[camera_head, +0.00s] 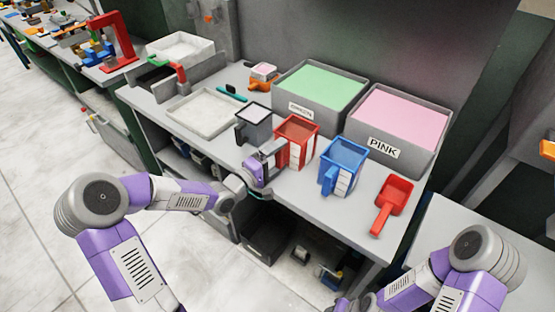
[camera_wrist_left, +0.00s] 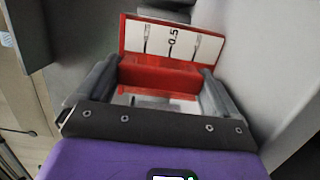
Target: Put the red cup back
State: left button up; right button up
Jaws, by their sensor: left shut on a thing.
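The red cup (camera_head: 297,140) is upright at the bench's front edge, between a grey cup and a blue cup. I cannot tell whether its base touches the bench. My left gripper (camera_head: 264,168) is at its left front side, shut on its handle. In the left wrist view the two fingers (camera_wrist_left: 160,92) close on the red handle, and the red cup (camera_wrist_left: 130,38) shows its white scale marked 0.5 beyond them. My right arm is at the lower right; its gripper is mostly cut off by the bottom edge, so its jaws cannot be read.
The grey cup (camera_head: 254,122) stands close on the left, the blue cup (camera_head: 343,165) on the right. A red scoop (camera_head: 391,203) lies further right. Bins of green (camera_head: 318,92) and pink (camera_head: 401,117) foam stand behind. A shallow tray (camera_head: 204,111) is at left.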

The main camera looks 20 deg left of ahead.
pick_arm(q)
jog(key=shift+r, duration=0.15)
jog(key=o, duration=0.7)
jog(key=shift+o, duration=0.2)
jog(key=shift+s+a, duration=0.15)
jog(key=shift+s, duration=0.05)
jog(key=p+v, duration=0.3)
jog(key=v, duration=0.8)
jog(key=shift+s+p, duration=0.25)
jog(key=shift+p, duration=0.15)
